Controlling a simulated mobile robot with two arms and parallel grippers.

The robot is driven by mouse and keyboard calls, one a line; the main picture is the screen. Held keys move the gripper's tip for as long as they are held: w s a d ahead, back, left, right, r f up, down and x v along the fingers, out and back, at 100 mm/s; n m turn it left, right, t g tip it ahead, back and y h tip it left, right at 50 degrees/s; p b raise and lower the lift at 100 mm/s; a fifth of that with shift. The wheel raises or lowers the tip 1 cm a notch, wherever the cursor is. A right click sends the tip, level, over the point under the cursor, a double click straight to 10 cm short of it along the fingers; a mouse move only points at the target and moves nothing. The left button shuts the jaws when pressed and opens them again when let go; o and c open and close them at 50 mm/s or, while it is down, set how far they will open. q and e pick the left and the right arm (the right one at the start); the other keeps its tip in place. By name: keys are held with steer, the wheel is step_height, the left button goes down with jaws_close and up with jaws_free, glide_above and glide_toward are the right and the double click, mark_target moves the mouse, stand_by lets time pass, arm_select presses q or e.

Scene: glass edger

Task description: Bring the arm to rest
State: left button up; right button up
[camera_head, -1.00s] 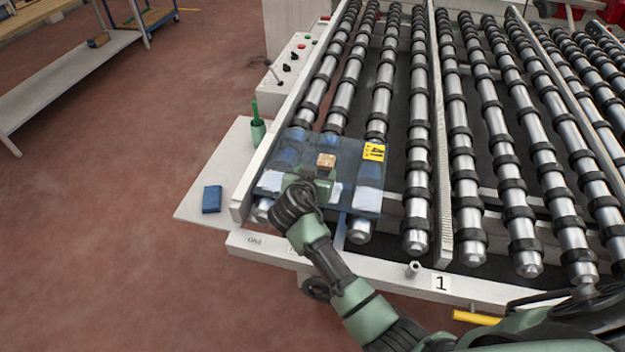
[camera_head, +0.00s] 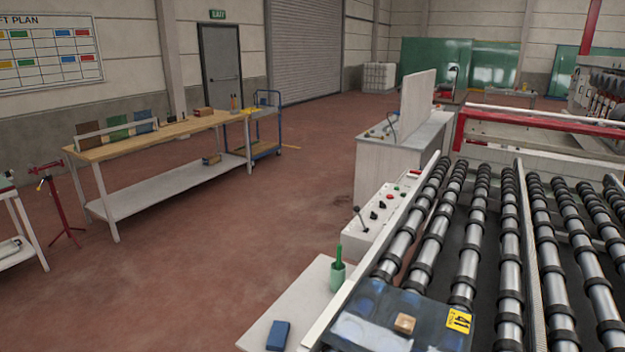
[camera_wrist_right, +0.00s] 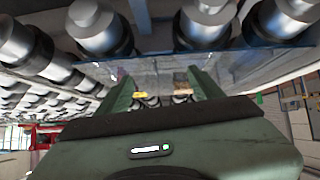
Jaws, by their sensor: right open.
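My right gripper (camera_wrist_right: 160,76) shows in the right wrist view with its two green fingers spread apart. A clear glass pane (camera_wrist_right: 235,68) shows beyond and around the fingertips; I cannot tell whether they touch it. In the head view the bluish glass pane (camera_head: 425,309) lies on the near left end of the rollers, cut off by the lower edge. A small wooden block (camera_head: 404,323) and a yellow label (camera_head: 458,321) are on it. Neither of my arms shows in the head view. My left gripper is in neither view.
The roller conveyor (camera_head: 510,270) fills the lower right. A control panel (camera_head: 385,215) is beside the rollers. A wooden workbench (camera_head: 165,132) stands at the left; the red floor between is clear.

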steer(key=s+a+f+n+g+y, duration=0.15)
steer(key=s+n+g+y, duration=0.55)
steer(key=s, duration=2.2)
step_height(320, 180, down, 34)
steer(key=s+r+h+b, duration=0.1)
steer(key=s+b, duration=0.1)
steer(key=b, duration=0.5)
steer(key=s+d+f+n+b, duration=0.1)
steer(key=s+f+b, duration=0.4)
steer(key=s+f, duration=1.1)
step_height(320, 180, down, 4)
steer(key=shift+s+d+f, duration=0.2)
steer(key=shift+s+d, duration=0.05)
steer(key=shift+d, duration=0.35)
